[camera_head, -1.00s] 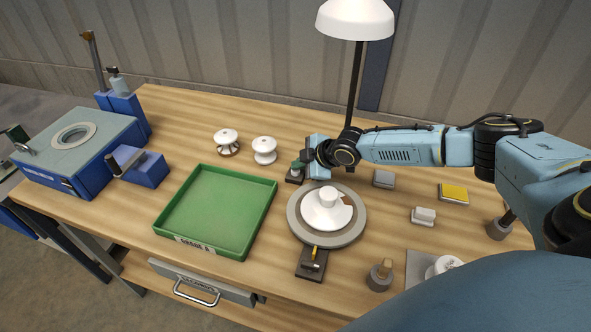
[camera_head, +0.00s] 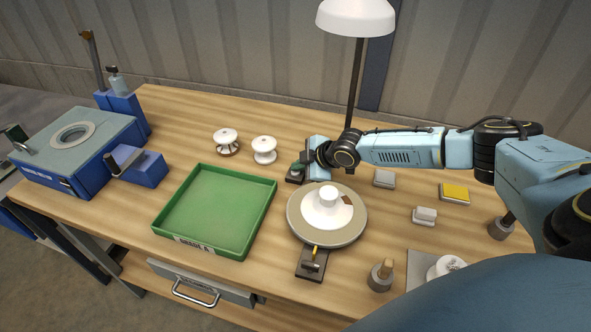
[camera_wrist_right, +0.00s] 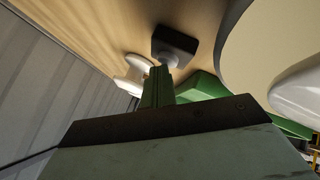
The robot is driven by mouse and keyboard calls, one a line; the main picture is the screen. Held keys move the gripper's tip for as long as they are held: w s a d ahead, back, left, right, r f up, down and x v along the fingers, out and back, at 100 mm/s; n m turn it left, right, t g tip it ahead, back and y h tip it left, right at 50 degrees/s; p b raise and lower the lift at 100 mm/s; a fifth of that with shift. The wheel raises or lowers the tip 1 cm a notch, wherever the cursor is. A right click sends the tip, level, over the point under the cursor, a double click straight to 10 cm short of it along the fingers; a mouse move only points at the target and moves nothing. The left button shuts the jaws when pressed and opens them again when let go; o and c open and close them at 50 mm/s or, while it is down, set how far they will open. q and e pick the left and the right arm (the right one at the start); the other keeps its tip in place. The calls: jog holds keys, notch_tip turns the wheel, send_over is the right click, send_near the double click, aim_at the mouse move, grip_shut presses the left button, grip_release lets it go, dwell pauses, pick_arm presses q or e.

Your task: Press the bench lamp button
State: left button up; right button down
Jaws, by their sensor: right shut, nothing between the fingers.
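The bench lamp (camera_head: 356,20) stands at the back, with a white shade on a dark post. A small dark block with a pale round button (camera_head: 294,175) sits on the bench between the green tray and the turntable. The button and its dark base also show in the wrist view (camera_wrist_right: 174,48). My right gripper (camera_head: 298,167) is shut and empty, its green fingers over the button block. In the wrist view, the fingertips (camera_wrist_right: 158,70) appear right at the button; I cannot tell whether they touch it. My left gripper is not in view.
The round turntable (camera_head: 300,232) bearing a white insulator stands close in front of my right gripper. The green tray (camera_head: 160,222) is left of it. Two white insulators (camera_head: 225,137) (camera_head: 264,146) stand behind the tray. A blue machine (camera_head: 85,150) is at far left.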

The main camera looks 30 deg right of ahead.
aim_at(299, 173)
jog(key=shift+s, duration=0.1)
jog(key=shift+r+p, duration=0.25)
jog(key=shift+p, duration=0.05)
jog(key=shift+r, duration=0.1)
notch_tip(299, 173, up, 6)
jog(key=p, duration=0.5)
dwell(0.4)
